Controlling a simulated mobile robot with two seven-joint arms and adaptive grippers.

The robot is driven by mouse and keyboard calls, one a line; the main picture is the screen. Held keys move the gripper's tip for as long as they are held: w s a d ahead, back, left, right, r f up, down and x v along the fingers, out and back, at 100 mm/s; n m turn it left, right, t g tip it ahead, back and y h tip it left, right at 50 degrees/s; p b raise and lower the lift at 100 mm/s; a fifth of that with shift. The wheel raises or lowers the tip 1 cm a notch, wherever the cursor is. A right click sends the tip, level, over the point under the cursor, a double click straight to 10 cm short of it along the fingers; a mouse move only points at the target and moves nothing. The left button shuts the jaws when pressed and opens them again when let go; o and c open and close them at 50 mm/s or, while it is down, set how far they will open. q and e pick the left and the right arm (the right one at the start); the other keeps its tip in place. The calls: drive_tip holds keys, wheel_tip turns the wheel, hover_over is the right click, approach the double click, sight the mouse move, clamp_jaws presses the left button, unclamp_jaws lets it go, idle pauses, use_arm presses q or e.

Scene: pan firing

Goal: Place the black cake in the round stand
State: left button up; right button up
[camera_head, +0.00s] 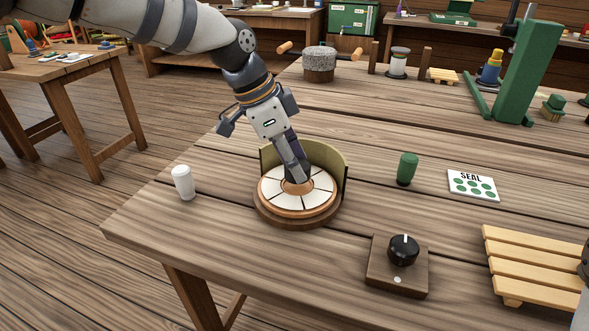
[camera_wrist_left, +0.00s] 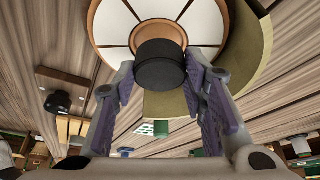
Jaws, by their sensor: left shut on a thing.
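The round stand (camera_head: 320,206) has a wooden base and a white segmented top with an orange-brown ring at its centre. A curved olive screen stands along its back edge. My left gripper (camera_head: 297,178) points down over the stand's centre. In the left wrist view, the black cake (camera_wrist_left: 160,72), a short dark disc, is between the fingers of the gripper, which is shut on it. The cake lies over the centre ring of the stand (camera_wrist_left: 113,22); I cannot tell whether it touches. In the head view the fingers hide the cake. My right gripper is not in view.
A white cylinder (camera_head: 183,183) stands left of the stand. A black knob (camera_head: 403,250) on a wooden block and a slatted rack (camera_head: 530,265) are nearer. The table's left edge is close.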

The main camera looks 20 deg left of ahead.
use_arm(q)
wheel_tip(320, 180, down, 2)
drive_tip(key=shift+f, duration=0.1)
drive_tip(key=shift+f, duration=0.1)
drive_tip(key=shift+f, duration=0.1)
drive_tip(key=o, duration=1.3)
drive_tip(key=shift+f, duration=0.1)
drive_tip(key=p+v, duration=0.1)
drive_tip(key=v, duration=1.1)
drive_tip(key=shift+r, duration=0.35)
